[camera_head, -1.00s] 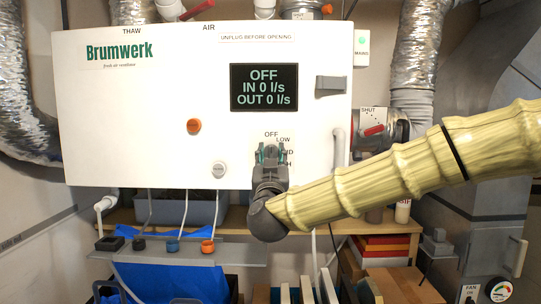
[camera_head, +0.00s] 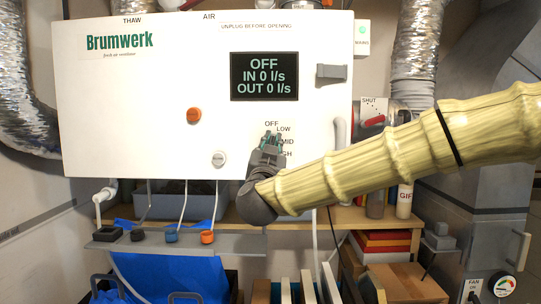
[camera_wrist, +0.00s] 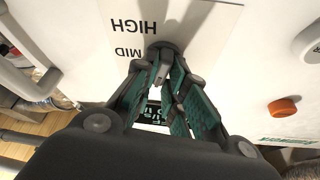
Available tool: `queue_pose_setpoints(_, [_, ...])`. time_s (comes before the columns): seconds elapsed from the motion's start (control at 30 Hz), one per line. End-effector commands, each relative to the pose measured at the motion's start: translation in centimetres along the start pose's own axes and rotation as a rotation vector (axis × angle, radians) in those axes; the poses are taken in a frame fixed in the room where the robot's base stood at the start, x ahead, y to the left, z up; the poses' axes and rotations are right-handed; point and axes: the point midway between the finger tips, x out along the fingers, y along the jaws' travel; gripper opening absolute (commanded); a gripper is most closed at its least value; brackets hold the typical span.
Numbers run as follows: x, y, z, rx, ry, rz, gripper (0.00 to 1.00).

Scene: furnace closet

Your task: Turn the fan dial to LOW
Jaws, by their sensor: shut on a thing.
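The fan dial (camera_wrist: 178,45) is a dark round knob on the white Brumwerk unit (camera_head: 130,110). In the head view my gripper mostly hides it. My gripper (camera_head: 272,141) has its green-padded fingers closed around the knob, and the wrist view also shows my gripper (camera_wrist: 168,66) there. OFF stands above the dial, with LOW, MID and a partly covered HIGH down its right side. The dial's pointer is hidden, so its setting cannot be read from the knob. The display (camera_head: 264,77) reads OFF, IN 0 l/s, OUT 0 l/s.
An orange knob (camera_head: 193,115) and a white round button (camera_head: 219,159) are left of the dial. A grey handle (camera_head: 331,75) is at the upper right. A shelf (camera_head: 335,218) runs below the unit, and a red-handled damper (camera_head: 373,121) stands right.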

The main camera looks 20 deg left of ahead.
Motion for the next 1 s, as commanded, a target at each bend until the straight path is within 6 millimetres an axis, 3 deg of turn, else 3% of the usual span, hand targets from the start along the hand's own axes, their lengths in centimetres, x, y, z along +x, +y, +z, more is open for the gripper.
queue_pose_setpoints(0.5, [-0.13,-0.03,0.32,0.375,0.0,0.155,0.0])
queue_pose_setpoints(1.0, [-0.02,-0.1,0.04,0.509,0.0,0.211,0.0])
